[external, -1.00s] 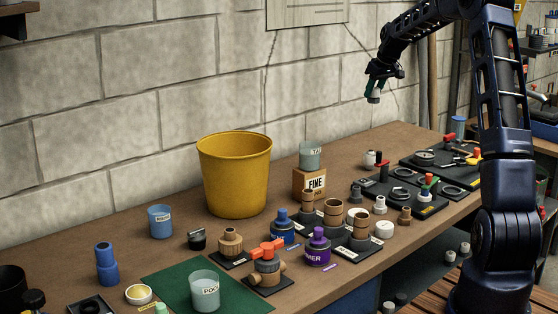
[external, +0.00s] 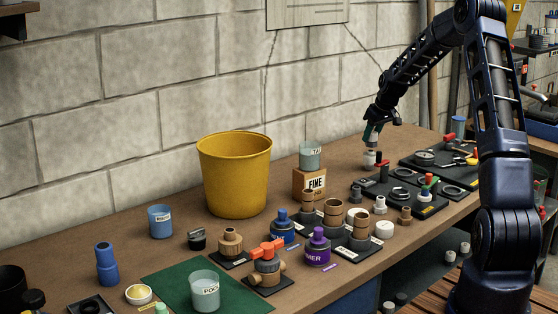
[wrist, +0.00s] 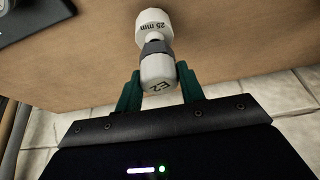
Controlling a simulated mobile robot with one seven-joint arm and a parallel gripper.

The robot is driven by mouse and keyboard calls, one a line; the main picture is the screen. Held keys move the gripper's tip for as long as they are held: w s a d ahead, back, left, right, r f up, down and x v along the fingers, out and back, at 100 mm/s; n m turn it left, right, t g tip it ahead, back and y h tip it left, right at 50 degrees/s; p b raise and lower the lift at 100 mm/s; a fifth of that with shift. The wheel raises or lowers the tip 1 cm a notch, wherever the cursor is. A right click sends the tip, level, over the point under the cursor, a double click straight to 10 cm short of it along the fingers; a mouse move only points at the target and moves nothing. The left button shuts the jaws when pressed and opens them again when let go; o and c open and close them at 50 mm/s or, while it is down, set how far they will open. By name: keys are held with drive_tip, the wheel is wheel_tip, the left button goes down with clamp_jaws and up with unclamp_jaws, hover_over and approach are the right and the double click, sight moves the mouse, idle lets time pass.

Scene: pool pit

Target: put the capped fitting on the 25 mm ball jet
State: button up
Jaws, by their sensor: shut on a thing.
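My gripper (external: 372,134) is shut on the capped fitting (wrist: 158,72), a white piece with a dark mark on its end and a grey collar. In the wrist view the green fingers of my gripper (wrist: 159,80) hold it from both sides. The 25 mm ball jet (wrist: 152,27), white and labelled "25 mm", stands on the bench just beyond the grey collar. In the external view the fitting (external: 371,148) is upright, right above the ball jet (external: 369,161). The two look in line and very close; I cannot tell whether they touch or are seated.
A black tray with rings (external: 402,188) lies right in front of the jet, with another dark tray (external: 425,160) to the right. The wooden box (external: 309,184) and yellow bucket (external: 234,170) stand to the left. Bare bench (wrist: 245,60) surrounds the jet in the wrist view.

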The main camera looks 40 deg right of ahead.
drive_tip(key=shift+f, duration=1.35)
drive_tip(key=shift+f, duration=0.1)
drive_tip(key=o, duration=1.1)
